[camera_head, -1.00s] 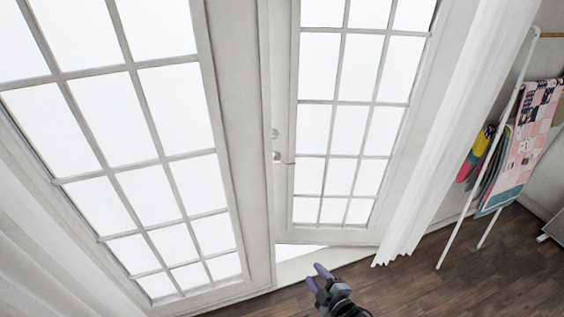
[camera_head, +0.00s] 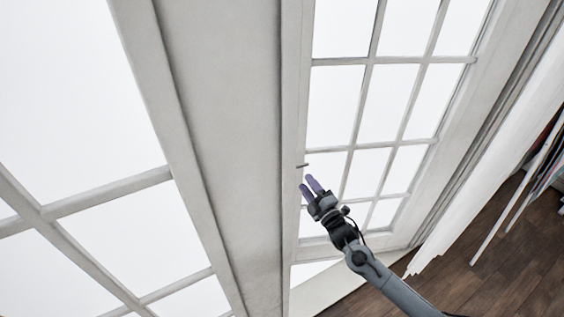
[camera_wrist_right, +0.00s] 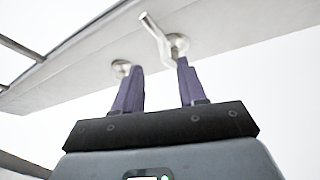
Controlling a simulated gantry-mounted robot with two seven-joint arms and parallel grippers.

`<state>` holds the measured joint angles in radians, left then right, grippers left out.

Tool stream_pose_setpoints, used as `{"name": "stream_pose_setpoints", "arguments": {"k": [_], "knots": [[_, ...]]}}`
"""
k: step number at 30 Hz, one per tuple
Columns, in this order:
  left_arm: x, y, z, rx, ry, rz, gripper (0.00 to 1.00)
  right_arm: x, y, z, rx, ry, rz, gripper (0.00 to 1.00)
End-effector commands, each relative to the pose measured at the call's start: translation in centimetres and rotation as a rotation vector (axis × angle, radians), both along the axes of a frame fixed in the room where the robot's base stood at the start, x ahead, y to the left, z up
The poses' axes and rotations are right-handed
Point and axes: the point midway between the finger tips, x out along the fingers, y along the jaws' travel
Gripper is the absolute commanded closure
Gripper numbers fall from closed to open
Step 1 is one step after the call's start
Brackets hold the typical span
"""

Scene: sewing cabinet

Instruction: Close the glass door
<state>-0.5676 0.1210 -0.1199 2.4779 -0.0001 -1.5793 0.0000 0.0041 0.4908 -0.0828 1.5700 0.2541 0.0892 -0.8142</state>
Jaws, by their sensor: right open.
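The right glass door (camera_head: 385,112), white-framed with panes, stands ajar beside the left glass door (camera_head: 215,130). A bright gap shows below its lower edge. A small metal lever handle (camera_head: 302,165) sits on its near edge strip. In the right wrist view, the lever (camera_wrist_right: 157,38) and a round metal fitting (camera_wrist_right: 121,68) are on the white door stile (camera_wrist_right: 75,70). My right gripper (camera_head: 310,184) has its purple fingers apart, just below the handle in the head view. In the right wrist view its fingertips (camera_wrist_right: 159,76) are close to the fittings; contact is unclear. My left gripper is out of view.
A white curtain (camera_head: 500,165) hangs right of the door. Part of a white rack (camera_head: 515,200) stands at the right edge. A pale sill (camera_head: 325,288) runs below the door.

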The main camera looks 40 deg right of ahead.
Motion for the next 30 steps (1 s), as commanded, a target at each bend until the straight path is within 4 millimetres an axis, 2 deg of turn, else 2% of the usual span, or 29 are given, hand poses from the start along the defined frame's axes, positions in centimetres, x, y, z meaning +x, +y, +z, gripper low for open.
{"name": "stream_pose_setpoints", "arguments": {"k": [1, 6, 9, 17, 30], "knots": [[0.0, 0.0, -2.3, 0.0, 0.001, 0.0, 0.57, 0.5, -0.3, -1.2, -0.008, -0.016, 0.0, 0.59], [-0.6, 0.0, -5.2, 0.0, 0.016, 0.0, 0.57, 1.6, -0.7, -1.0, -0.021, -0.057, -0.001, 0.59], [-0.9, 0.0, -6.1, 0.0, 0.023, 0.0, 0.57, 2.0, -0.8, -0.8, -0.024, -0.073, -0.001, 0.59], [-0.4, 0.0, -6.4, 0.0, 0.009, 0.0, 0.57, 3.6, -0.9, -0.1, -0.024, -0.084, -0.003, 0.59], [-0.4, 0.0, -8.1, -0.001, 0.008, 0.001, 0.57, 9.8, -1.6, 1.4, -0.023, -0.083, -0.003, 0.59]]}}
